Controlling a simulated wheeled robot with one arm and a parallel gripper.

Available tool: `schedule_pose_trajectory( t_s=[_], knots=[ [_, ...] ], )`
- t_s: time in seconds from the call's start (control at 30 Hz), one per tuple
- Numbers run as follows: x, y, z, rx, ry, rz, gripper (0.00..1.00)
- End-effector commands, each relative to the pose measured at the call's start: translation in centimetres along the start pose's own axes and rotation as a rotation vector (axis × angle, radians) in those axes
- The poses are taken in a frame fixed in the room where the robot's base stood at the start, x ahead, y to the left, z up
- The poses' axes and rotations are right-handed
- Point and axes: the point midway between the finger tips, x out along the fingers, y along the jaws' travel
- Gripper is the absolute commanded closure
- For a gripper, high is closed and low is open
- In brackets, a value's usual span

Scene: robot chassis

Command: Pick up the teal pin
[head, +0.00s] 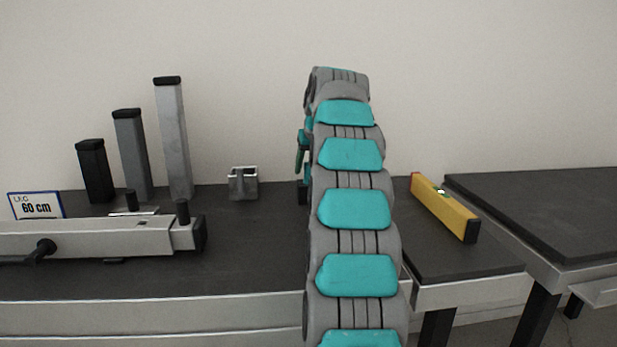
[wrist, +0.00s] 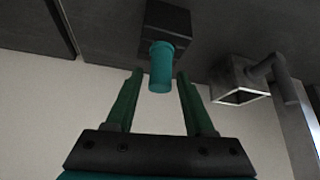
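The teal pin (wrist: 161,68) is a short cylinder in the wrist view, with one end against a black block (wrist: 166,22). My gripper (wrist: 159,75) has two green fingers, spread open. The free end of the pin appears between the fingertips, with a gap on each side; I cannot tell how far the pin reaches in depth. In the head view my arm hides the pin and most of my gripper; only a sliver of green finger (head: 299,160) shows at the arm's left edge.
A small open metal bracket (head: 243,183) stands nearby; it also shows in the wrist view (wrist: 238,82). Left are upright posts (head: 173,140), a long metal beam (head: 90,240) and a "60 cm" sign (head: 36,206). A yellow level (head: 444,208) lies right. A wall is behind.

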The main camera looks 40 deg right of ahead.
Motion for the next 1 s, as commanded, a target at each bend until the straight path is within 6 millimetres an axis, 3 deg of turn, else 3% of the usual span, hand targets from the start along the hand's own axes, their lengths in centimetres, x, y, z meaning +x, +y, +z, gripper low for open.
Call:
schedule_pose_trajectory(
  t_s=[0.03, 0.47, 1.0],
  knots=[
    [0.00, 0.00, 0.00, 0.000, 0.000, 0.000, 0.53],
    [-0.02, 0.00, 0.01, 0.000, 0.000, 0.000, 1.00],
    [-0.50, -0.16, 0.01, -0.001, 0.001, 0.000, 1.00]
  ],
)
